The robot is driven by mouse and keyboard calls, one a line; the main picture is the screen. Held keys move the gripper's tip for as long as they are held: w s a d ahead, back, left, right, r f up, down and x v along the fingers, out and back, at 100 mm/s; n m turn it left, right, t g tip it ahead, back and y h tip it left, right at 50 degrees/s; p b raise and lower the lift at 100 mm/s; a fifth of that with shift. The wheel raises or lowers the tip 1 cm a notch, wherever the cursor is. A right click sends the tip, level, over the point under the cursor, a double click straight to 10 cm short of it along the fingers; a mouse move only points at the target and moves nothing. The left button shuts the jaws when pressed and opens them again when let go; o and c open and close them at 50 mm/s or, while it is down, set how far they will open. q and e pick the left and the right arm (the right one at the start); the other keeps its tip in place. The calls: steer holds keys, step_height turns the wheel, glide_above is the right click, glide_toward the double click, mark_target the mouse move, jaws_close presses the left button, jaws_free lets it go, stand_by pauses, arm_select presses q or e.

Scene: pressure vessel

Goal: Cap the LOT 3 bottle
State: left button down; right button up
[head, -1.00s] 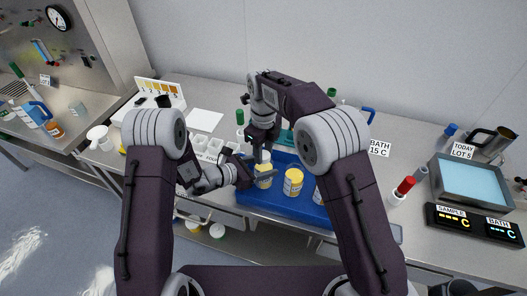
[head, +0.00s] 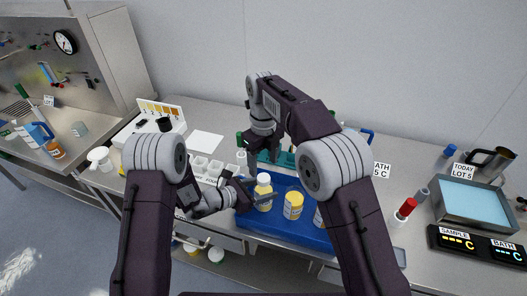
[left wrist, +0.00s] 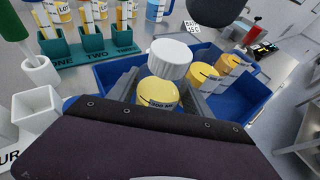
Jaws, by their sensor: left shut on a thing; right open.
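My left gripper (head: 256,196) is shut on a yellow bottle with a white label (head: 264,205), at the left end of the blue tray (head: 300,235). The bottle is upright, and its label is not readable as a lot number. A white cap (head: 263,178) sits on top of it; the cap also shows in the left wrist view (left wrist: 171,58), above the yellow bottle (left wrist: 158,94). I cannot tell whether it is fully seated. My right gripper (head: 262,148) is open, above and behind the capped bottle, apart from it; its fingers are hard to make out.
More yellow bottles (head: 293,206) stand in the tray to the right. A green rack marked ONE, TWO, THREE (left wrist: 92,45) is behind the tray. White cups (head: 207,168) stand to its left. A bath (head: 470,185) and display (head: 475,245) are far right.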

step_height(320, 180, up, 6)
steer(key=shift+r, duration=0.15)
arm_select(q)
steer(key=shift+c, duration=1.9)
jaws_free()
steer(key=shift+a, duration=0.1)
steer(key=b+v, duration=0.1)
steer(key=v, duration=0.8)
arm_select(e)
steer(key=shift+f, duration=0.8)
